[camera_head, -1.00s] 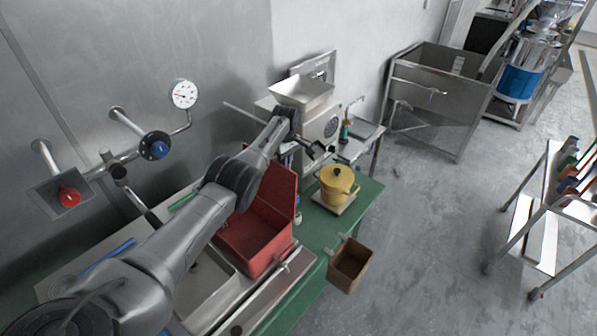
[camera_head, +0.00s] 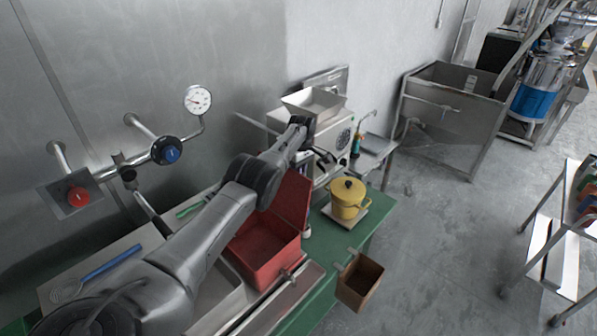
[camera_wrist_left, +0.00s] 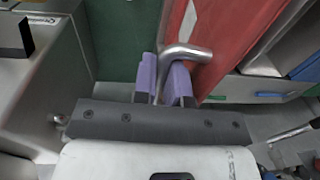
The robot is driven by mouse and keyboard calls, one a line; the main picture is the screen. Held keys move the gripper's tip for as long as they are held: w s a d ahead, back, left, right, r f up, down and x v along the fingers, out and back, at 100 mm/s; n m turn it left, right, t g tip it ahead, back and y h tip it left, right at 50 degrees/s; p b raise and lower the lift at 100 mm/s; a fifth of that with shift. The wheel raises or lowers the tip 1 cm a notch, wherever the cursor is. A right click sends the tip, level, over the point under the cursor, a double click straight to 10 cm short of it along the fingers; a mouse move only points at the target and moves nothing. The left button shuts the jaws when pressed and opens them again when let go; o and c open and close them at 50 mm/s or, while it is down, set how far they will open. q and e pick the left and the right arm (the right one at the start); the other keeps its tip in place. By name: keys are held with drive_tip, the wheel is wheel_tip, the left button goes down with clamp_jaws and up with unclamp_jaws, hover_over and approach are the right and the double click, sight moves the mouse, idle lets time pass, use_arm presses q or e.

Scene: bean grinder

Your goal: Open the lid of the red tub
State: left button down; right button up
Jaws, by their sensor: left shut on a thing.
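The red tub (camera_head: 265,252) stands on the green table in the head view. Its red lid (camera_head: 292,200) stands steeply raised at the tub's far side, so the tub's inside shows. My left gripper (camera_head: 303,173) is at the upper part of the lid, partly hidden in the head view. In the left wrist view its purple fingers (camera_wrist_left: 168,86) are shut on the bent metal lid handle (camera_wrist_left: 187,52), with the red lid (camera_wrist_left: 232,40) just to the right. My right gripper is in neither view.
A yellow pot (camera_head: 347,198) stands on a small board right of the tub. A grinder (camera_head: 335,140) with a metal hopper stands behind the lid. A brown box (camera_head: 360,281) hangs at the table's front edge.

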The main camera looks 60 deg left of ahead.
use_arm(q)
drive_tip(key=c, duration=1.2)
unclamp_jaws()
drive_tip(key=shift+w+d+f, duration=0.1)
drive_tip(key=shift+w+d, duration=0.05)
drive_tip(key=shift+w, duration=0.3)
drive_tip(key=shift+o, duration=0.2)
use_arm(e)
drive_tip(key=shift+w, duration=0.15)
use_arm(q)
drive_tip(key=shift+s, duration=0.1)
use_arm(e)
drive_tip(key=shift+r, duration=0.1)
